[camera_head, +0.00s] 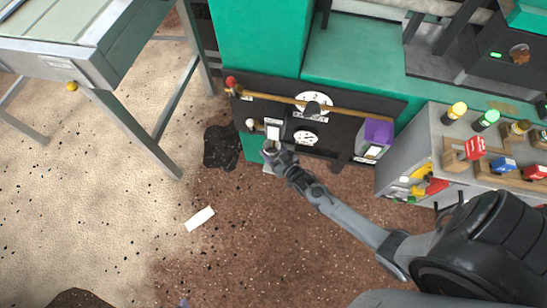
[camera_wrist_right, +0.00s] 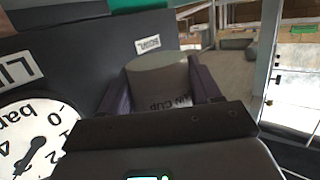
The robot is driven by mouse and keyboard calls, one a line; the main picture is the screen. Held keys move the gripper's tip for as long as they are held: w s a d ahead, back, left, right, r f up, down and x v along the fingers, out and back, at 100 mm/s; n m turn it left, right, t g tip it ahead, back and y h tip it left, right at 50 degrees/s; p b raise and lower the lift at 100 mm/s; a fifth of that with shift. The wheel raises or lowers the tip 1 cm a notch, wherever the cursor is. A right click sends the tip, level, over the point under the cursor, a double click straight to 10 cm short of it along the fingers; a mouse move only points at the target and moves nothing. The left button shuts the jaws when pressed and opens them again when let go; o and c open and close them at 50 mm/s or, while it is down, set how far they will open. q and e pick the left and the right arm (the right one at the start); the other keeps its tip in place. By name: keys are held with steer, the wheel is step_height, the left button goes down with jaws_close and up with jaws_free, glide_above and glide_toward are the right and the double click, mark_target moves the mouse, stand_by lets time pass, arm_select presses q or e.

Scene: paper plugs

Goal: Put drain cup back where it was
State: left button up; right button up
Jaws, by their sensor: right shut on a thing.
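The drain cup (camera_wrist_right: 158,78) is a grey, rounded cup, its label partly readable as "IN CUP" in the right wrist view. It sits between the two dark purplish fingers of my right gripper (camera_wrist_right: 163,100), which is shut on it. A dark bar of the gripper hides the cup's near part. In the head view my right gripper (camera_head: 271,152) is low in front of the left part of the black panel (camera_head: 345,118). The cup is too small to make out clearly there. A small white label plate (camera_head: 273,129) is on the panel just above the gripper. My left gripper is out of view.
White gauges (camera_head: 306,138) and a brown rod (camera_head: 320,105) are on the panel, with a purple block (camera_head: 379,131) at its right. A grey bench (camera_head: 412,150) with coloured bottles stands right. A metal table (camera_head: 75,50) stands left. A white strip (camera_head: 200,218) and dark stain (camera_head: 221,147) mark the floor.

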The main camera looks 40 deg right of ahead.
steer(key=shift+w+d+f+b, duration=0.35)
steer(key=shift+d+f, duration=0.1)
steer(key=shift+d, duration=0.05)
steer(key=shift+f, duration=0.35)
steer(key=shift+s+a+f+b, duration=0.15)
steer(key=shift+s+f+b, duration=0.05)
steer(key=shift+f+b, duration=0.35)
steer(key=f+b, duration=0.3)
steer(key=f, duration=0.1)
steer(key=shift+w+f, duration=0.2)
steer(key=shift+d+b, duration=0.2)
steer(key=shift+b, duration=0.1)
